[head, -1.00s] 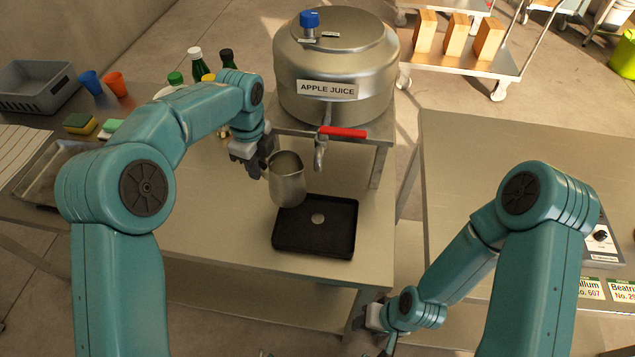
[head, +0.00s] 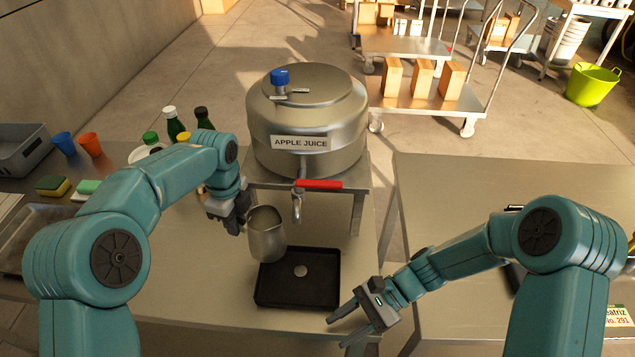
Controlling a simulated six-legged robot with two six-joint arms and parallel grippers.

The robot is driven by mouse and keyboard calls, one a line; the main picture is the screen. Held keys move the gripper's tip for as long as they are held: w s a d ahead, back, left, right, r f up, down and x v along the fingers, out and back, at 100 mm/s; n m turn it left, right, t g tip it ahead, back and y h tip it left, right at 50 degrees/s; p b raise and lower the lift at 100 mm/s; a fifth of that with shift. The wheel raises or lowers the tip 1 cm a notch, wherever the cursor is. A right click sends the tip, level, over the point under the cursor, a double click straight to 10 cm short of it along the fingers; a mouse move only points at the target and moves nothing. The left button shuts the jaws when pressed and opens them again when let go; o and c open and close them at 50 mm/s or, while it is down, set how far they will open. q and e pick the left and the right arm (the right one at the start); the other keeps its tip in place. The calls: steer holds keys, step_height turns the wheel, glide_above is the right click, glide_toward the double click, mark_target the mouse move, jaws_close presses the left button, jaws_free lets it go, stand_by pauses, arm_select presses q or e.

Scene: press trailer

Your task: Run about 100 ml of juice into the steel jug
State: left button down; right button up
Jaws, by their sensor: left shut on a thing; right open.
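The steel jug (head: 266,236) is upright in my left gripper (head: 240,220), which is shut on its left side, seemingly at the handle. The jug is left of the tap spout (head: 297,207), over the back left part of a black drip tray (head: 262,290). I cannot see into the jug's bottom. The steel tank (head: 308,110), labelled apple juice, stands on a raised stand behind, with a red tap lever (head: 319,184) pointing right. No stream shows at the spout. My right gripper (head: 338,332) is open and empty, in front of the tray's right corner.
Bottles (head: 173,124), orange and blue cups (head: 90,144), sponges (head: 52,186) and a grey bin (head: 22,150) stand at the left. Another table (head: 440,210) lies to the right, across a gap. The steel counter (head: 205,290) is clear left of the tray.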

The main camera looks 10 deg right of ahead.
steer(key=w+d+r+m+t+y, duration=0.2)
steer(key=w+r, duration=0.3)
steer(key=w, duration=0.1)
steer(key=w+d+r+m+t+y, duration=0.1)
steer(key=w+d+r+m+t, duration=0.15)
steer(key=w+r, duration=0.35)
steer(key=m+t+y, duration=0.2)
steer(key=m+y, duration=0.1)
glide_toward(319, 182)
steer(key=shift+n, duration=0.25)
steer(key=a, duration=0.3)
steer(key=w+a, duration=0.1)
steer(key=a, duration=0.6)
steer(key=shift+w+f, duration=0.2)
steer(key=shift+f, duration=0.1)
jaws_close()
